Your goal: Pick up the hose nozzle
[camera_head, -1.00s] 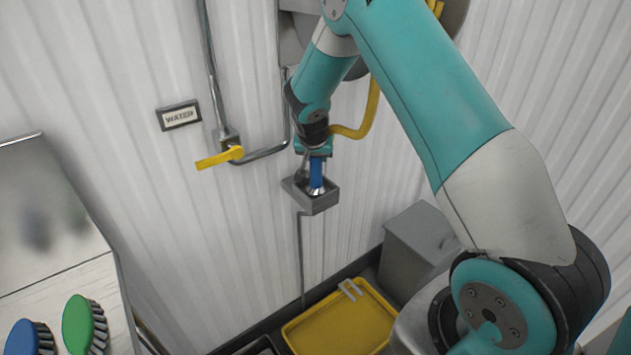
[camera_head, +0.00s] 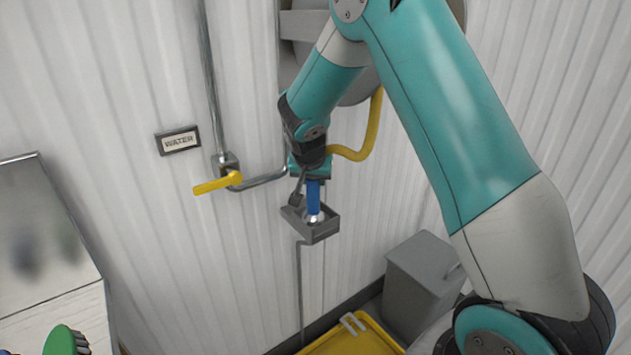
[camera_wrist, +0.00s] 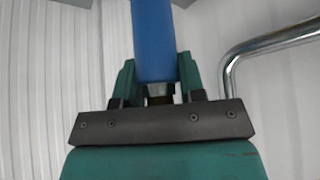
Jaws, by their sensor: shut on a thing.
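The hose nozzle (camera_head: 313,204) has a blue body and a shiny metal tip. It is upright, with its tip at or in the small grey wall holder (camera_head: 319,235); I cannot tell whether it is clear of the holder. My gripper (camera_head: 312,186) points down from above and is shut on the blue body. In the wrist view, the teal fingers of my gripper (camera_wrist: 156,68) stand on both sides of the blue nozzle (camera_wrist: 153,40). The nozzle's tip is outside the wrist view.
A yellow hose (camera_head: 372,125) hangs behind my arm. A yellow valve lever (camera_head: 216,184) on a metal pipe and a WATER sign (camera_head: 178,140) are left of the holder. A grey bin (camera_head: 423,280) and a yellow tray (camera_head: 352,337) are below. A green brush (camera_head: 63,342) is lower left.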

